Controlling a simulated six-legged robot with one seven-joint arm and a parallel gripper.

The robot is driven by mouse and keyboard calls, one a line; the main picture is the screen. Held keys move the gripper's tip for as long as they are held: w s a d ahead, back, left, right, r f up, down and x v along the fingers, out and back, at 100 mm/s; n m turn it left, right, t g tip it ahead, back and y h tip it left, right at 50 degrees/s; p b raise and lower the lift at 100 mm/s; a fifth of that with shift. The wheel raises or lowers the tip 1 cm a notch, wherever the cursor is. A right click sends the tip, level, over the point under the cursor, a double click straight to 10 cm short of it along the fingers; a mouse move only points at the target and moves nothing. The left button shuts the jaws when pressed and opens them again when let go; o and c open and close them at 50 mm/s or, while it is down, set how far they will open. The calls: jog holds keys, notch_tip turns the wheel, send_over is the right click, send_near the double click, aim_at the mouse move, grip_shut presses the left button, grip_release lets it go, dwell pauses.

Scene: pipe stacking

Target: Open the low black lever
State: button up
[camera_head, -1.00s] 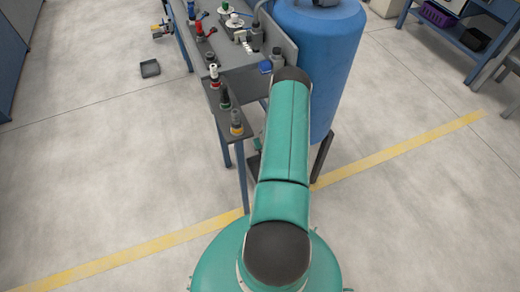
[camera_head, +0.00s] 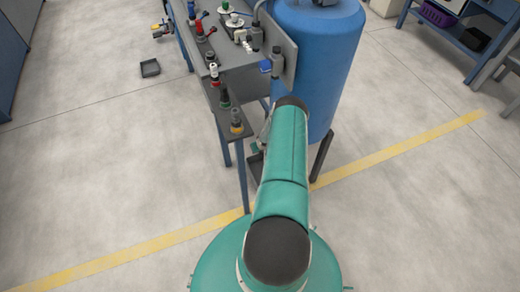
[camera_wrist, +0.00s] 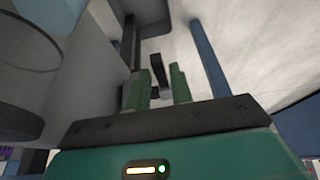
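In the wrist view a short black lever (camera_wrist: 158,68) shows between and just beyond the two green fingers of my gripper (camera_wrist: 155,84). The fingers are apart, with a gap visible on either side of the lever, so my gripper is open. Whether a finger touches the lever cannot be told. A small grey piece (camera_wrist: 166,92) sits below the lever between the fingers. In the head view my arm covers most of the gripper and the low lever by the bench's near end.
A grey bench (camera_head: 240,80) with several coloured fittings stands ahead, next to a blue tank (camera_head: 322,60) on legs. A blue leg (camera_wrist: 208,58) is right of my gripper in the wrist view. A small dark tray (camera_head: 150,68) lies on otherwise open floor at left.

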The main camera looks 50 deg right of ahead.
grip_shut()
